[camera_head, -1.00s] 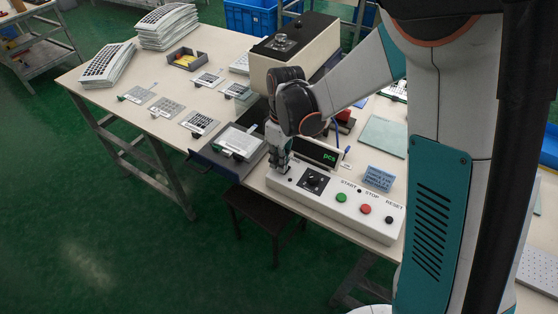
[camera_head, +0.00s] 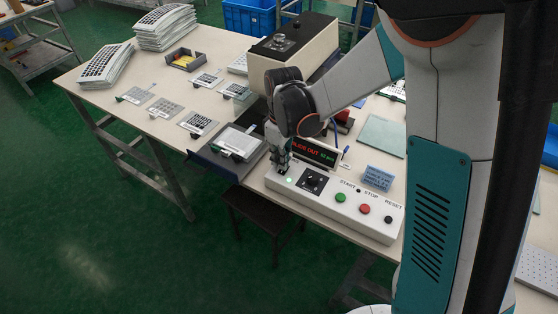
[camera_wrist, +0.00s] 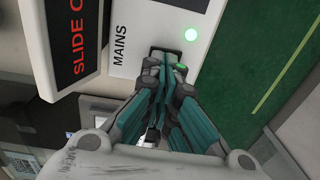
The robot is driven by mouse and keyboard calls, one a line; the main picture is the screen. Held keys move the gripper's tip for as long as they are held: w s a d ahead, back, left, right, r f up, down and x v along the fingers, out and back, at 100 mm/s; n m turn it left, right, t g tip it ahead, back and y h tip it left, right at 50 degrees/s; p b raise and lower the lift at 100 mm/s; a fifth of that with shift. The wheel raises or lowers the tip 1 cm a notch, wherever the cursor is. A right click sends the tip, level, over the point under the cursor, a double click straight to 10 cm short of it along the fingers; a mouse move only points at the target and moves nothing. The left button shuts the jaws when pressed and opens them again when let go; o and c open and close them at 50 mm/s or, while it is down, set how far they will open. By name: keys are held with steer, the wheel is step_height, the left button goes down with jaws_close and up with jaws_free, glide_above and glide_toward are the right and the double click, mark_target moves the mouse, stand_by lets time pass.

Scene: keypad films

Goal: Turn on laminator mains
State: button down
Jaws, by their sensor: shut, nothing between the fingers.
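The white control box (camera_head: 326,199) stands at the table's front edge, with a green START, a red STOP and a black RESET button and a black knob. My gripper (camera_head: 280,166) is shut and points down at the box's left end. In the wrist view, my gripper (camera_wrist: 168,68) is at the mains switch (camera_wrist: 181,67), beside the word MAINS; the fingers hide most of the switch. A green lamp (camera_wrist: 191,35) glows next to it. The display (camera_head: 315,152) behind the box is lit with red text, partly legible as "SLIDE OUT", and green text.
The cream laminator (camera_head: 292,62) stands behind my gripper. A dark slide tray (camera_head: 228,146) with a pale card sits left of the box. Several film cards and stacks lie on the table (camera_head: 150,65).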

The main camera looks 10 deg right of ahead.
step_height(320, 180, up, 14)
steer(key=s+a+p, duration=0.1)
steer(key=p, duration=0.5)
steer(key=shift+s, duration=0.2)
stand_by(0.3)
steer(key=s+d+r+m+t, duration=0.3)
steer(key=s+d+r+m, duration=0.2)
steer(key=s+d, duration=0.2)
steer(key=s+d+r+m+t, duration=0.4)
steer(key=s+d, duration=0.4)
steer(key=s, duration=0.2)
steer(key=shift+r+m+t, duration=0.3)
steer(key=shift+r+m, duration=0.5)
steer(key=shift+r, duration=0.05)
steer(key=shift+w, duration=0.1)
